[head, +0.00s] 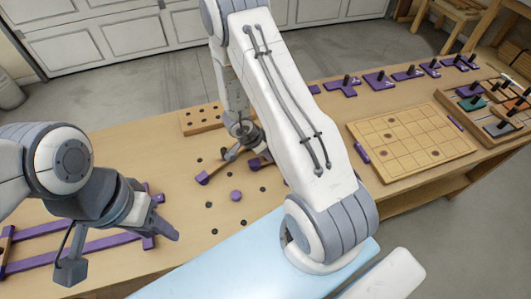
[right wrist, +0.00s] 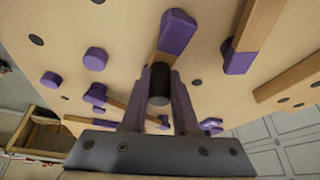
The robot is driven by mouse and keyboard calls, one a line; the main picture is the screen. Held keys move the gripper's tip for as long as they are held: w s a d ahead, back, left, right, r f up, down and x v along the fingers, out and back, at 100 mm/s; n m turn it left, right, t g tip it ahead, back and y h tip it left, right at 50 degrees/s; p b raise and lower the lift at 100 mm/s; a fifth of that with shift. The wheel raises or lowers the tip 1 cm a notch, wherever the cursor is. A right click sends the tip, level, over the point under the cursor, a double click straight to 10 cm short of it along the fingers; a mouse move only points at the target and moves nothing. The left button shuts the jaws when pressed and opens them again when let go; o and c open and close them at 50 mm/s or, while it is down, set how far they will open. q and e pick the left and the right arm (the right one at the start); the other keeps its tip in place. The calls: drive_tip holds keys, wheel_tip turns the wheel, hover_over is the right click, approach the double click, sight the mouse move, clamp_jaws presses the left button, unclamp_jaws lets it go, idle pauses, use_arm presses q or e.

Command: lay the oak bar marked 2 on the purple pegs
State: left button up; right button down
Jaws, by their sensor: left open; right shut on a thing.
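My right gripper (head: 240,152) is shut on the dark upright knob (right wrist: 159,85) of an oak bar with a purple end (right wrist: 178,30). The bar runs away under the fingers in the right wrist view; no number is legible on it, and whether it touches the bench cannot be told. Round purple pegs (right wrist: 95,58) stand on the bench; one shows in the head view (head: 236,196), in front of the right gripper. My left gripper (head: 164,217) is open and empty, above the purple strips at the left.
Another oak bar with a purple end (right wrist: 240,60) lies close beside the held one. Dark round holes dot the bench around the pegs. A gridded wooden board (head: 412,137) and a compartment tray (head: 490,115) are at the right. A holed block (head: 202,118) stands behind.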

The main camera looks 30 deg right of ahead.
drive_tip(key=c, duration=0.6)
unclamp_jaws()
drive_tip(key=o, duration=0.4)
wheel_tip(320, 180, up, 8)
drive_tip(key=p, duration=0.9)
